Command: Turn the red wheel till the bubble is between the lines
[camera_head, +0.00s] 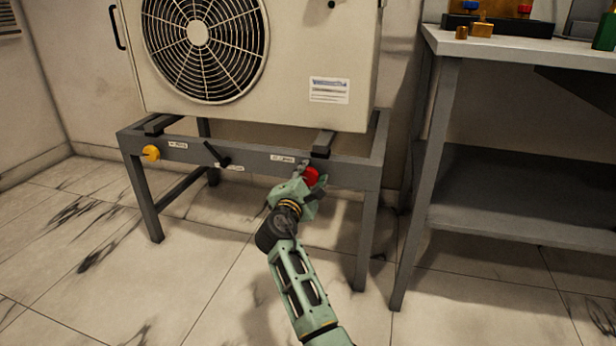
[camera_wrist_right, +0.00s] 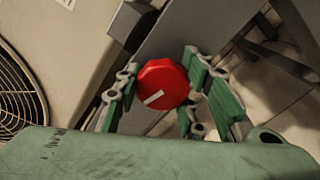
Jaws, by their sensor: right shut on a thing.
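The red wheel (camera_head: 311,176) is on the front rail of the grey stand, near its right end. In the right wrist view the red wheel (camera_wrist_right: 163,84) shows a white mark on its face, low and left of its middle. My right gripper (camera_head: 303,178) is at the wheel, with its green fingers (camera_wrist_right: 160,92) on either side of the rim, shut on it. The gripper hides part of the wheel in the head view. I cannot make out a bubble or lines in either view. My left gripper is not in view.
A yellow knob (camera_head: 151,153) and a black lever (camera_head: 217,156) are on the same rail to the left. A large fan unit (camera_head: 300,50) rests on the stand. A grey bench (camera_head: 520,45) with small objects stands at the right. The floor in front is clear.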

